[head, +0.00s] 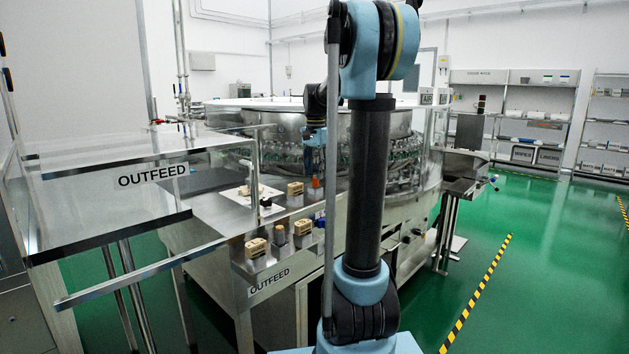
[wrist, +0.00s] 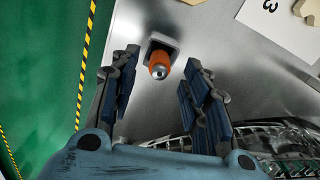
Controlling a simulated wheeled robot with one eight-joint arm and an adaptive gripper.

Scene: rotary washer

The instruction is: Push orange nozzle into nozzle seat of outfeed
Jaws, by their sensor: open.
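The orange nozzle (wrist: 158,64) stands at a grey square seat (wrist: 165,42) on the metal outfeed table in the wrist view. A round metal end faces the camera. How deep it sits in the seat I cannot tell. In the head view the nozzle (head: 316,183) is a small orange spot just below my gripper (head: 315,152). In the wrist view my gripper (wrist: 162,70) is open, with one finger on each side of the nozzle and visible gaps between. Nothing is held. In the head view my arm hides part of the table.
The outfeed table (head: 215,222) carries a white sheet (head: 242,196) with pale parts and several tan blocks, including one near the nozzle (head: 295,188). The rotary washer (head: 285,125) stands behind. In the wrist view, bottles and metalwork (wrist: 285,140) lie at lower right.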

